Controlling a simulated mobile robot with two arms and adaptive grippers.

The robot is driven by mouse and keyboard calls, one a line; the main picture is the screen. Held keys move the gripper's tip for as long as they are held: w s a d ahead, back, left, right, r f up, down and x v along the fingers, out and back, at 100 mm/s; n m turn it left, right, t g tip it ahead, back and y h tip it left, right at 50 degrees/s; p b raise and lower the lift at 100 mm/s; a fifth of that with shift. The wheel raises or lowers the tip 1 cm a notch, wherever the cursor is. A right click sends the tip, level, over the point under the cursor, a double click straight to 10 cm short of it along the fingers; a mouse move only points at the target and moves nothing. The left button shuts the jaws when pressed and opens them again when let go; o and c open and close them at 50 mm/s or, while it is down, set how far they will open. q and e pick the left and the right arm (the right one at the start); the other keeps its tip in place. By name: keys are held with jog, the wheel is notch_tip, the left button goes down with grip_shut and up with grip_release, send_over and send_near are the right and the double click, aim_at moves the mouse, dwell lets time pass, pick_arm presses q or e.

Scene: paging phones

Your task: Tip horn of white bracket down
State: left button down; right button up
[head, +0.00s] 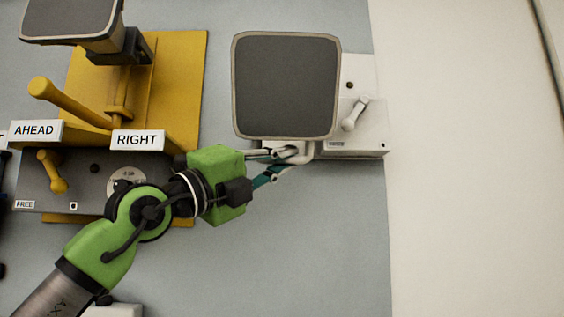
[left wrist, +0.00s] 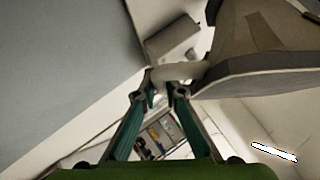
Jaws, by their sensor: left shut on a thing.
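The white bracket (head: 365,140) is on the grey wall right of centre, with a small white lever (head: 355,114) on its face. Its horn (head: 286,85) has a dark grey rectangular mouth with a pale rim that faces me and hides part of the bracket. My left gripper (head: 284,162) is below the horn, shut on a white bar. In the left wrist view my left gripper (left wrist: 167,92) has its fingertips on this curved white bar (left wrist: 178,72), beside the horn (left wrist: 270,50). The bar's far end is partly hidden. My right gripper is not in view.
A yellow bracket (head: 190,85) with another horn (head: 70,15), a yellow handle (head: 70,103) and AHEAD (head: 35,131) and RIGHT (head: 137,140) labels stands at left. My left arm passes over its grey lower panel. The grey wall below the white bracket is clear.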

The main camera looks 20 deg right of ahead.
pick_arm(q)
jog(key=shift+w+d+f, duration=0.1)
jog(key=shift+w+f, duration=0.2)
jog(key=shift+w, duration=0.15)
jog(key=c, duration=2.3)
grip_release()
jog(key=shift+o, duration=1.1)
jog(key=shift+w+d, duration=0.1)
jog(key=shift+w, duration=0.15)
jog(key=shift+s, duration=0.1)
jog(key=shift+s+a, duration=0.15)
jog(key=shift+a, duration=0.2)
jog(key=v, duration=1.1)
jog(key=shift+f, duration=0.2)
jog(key=shift+a, duration=0.1)
